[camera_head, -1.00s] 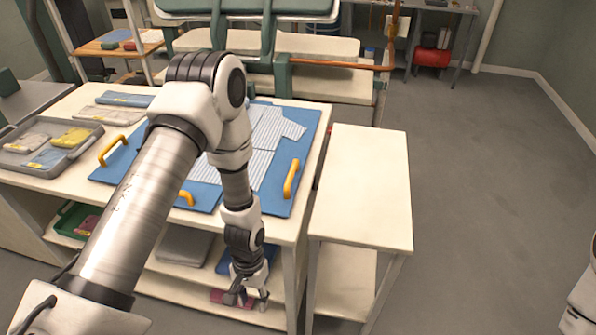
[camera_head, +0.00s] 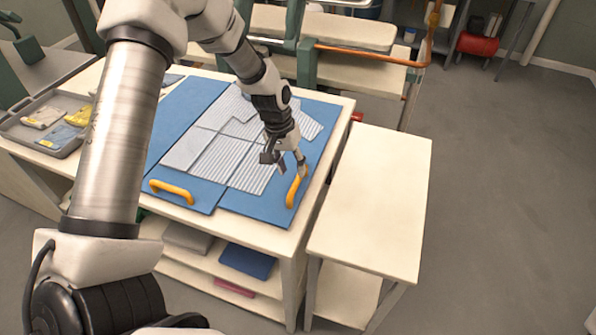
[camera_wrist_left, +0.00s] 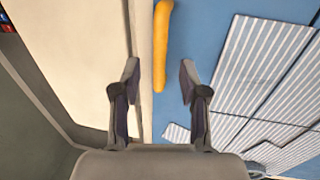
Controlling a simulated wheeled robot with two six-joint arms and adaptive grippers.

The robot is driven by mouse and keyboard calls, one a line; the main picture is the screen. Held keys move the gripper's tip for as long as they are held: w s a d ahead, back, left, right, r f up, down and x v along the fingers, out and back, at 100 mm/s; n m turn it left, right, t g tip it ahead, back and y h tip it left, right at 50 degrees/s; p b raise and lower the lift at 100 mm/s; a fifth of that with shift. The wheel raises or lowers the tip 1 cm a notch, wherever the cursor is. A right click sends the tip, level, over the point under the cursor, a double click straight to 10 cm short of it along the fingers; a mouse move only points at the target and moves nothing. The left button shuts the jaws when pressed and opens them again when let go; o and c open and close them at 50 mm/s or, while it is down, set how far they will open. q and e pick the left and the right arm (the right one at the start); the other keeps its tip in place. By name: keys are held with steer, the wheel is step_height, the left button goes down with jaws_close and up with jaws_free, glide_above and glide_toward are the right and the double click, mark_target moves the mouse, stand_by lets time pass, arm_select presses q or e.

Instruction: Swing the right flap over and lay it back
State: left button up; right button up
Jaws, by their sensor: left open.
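The right flap (camera_head: 265,207) is a blue panel lying flat at the right of the folding board. Its yellow handle (camera_head: 294,191) runs along its right side. A striped grey-white shirt (camera_head: 228,145) lies spread over the board's panels. My left gripper (camera_head: 286,165) is open over the far end of this handle, pointing down. In the left wrist view the handle (camera_wrist_left: 162,45) lies in line with the gap between the open fingers (camera_wrist_left: 159,76), with nothing gripped. The wrist view does not show clearly how high the fingers are above it. My right gripper is out of view.
Another yellow handle (camera_head: 172,191) sits on the board's near edge. A grey tray (camera_head: 62,150) of folded garments is at the left. A bare pale side table (camera_head: 380,200) stands right of the work table. Lower shelves hold folded cloths (camera_head: 248,260).

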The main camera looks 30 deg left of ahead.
mark_target(297, 179)
arm_select(q)
steer(key=f, duration=0.3)
steer(key=shift+s+d, duration=0.25)
steer(key=shift+s, duration=0.1)
steer(key=shift+w+d+f, duration=0.15)
steer(key=shift+w+f, duration=0.9)
steer(key=shift+f, duration=0.05)
steer(key=shift+s+r, duration=0.45)
steer(key=shift+s, duration=0.15)
jaws_close()
steer(key=shift+w+f, duration=0.1)
steer(key=shift+w, duration=0.05)
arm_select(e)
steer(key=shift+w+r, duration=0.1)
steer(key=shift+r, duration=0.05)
